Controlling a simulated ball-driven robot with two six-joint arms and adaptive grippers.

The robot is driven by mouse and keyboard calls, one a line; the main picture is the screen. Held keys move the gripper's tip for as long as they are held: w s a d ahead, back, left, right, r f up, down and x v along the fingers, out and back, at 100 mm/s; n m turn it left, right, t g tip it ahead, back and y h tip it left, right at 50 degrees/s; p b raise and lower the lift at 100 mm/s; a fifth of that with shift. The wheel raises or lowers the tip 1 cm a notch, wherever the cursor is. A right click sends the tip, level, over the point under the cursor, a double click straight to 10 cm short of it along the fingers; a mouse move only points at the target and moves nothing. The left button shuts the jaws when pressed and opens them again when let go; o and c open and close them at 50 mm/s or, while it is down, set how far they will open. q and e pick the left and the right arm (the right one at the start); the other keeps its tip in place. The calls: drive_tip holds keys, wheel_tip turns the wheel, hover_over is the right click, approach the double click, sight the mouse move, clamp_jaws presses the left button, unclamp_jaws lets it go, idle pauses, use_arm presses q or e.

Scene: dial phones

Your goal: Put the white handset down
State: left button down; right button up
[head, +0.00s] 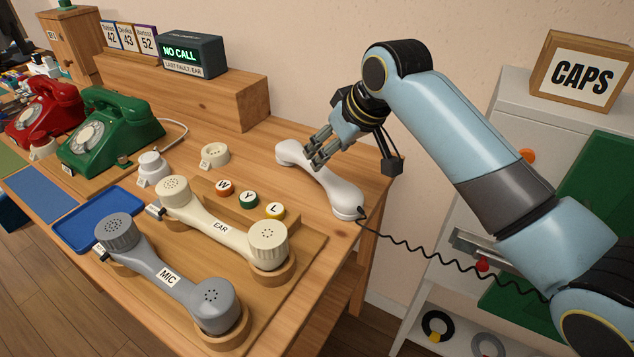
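The white handset (334,189) is at the back right of the wooden table, one end toward the wall and the other near the table's right edge. A black coiled cord runs from its near end to the right. My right gripper (313,155) is at the handle, its two fingers pointing down onto it toward the far end. A small gap shows between the fingers, but I cannot tell whether they grip the handle. The handset looks level with the tabletop or very close to it; its underside is hidden. My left gripper is not in view.
A cream EAR handset (220,224) and a grey MIC handset (168,275) lie on a wooden holder in front. Three lettered caps, W (225,187), Y (249,199) and L (275,211), sit behind. A wooden shelf block (230,100) stands against the wall.

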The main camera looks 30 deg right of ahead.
sight(322, 171)
drive_tip(key=x, duration=0.5)
drive_tip(key=shift+b, duration=0.35)
drive_tip(key=x, duration=0.2)
drive_tip(key=b+x, duration=0.1)
drive_tip(key=x, duration=0.2)
drive_tip(key=shift+w+d, duration=0.15)
drive_tip(key=shift+d, duration=0.1)
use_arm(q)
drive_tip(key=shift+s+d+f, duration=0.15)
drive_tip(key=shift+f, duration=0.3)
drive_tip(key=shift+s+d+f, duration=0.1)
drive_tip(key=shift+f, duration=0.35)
use_arm(e)
drive_tip(key=shift+c, duration=0.2)
clamp_jaws()
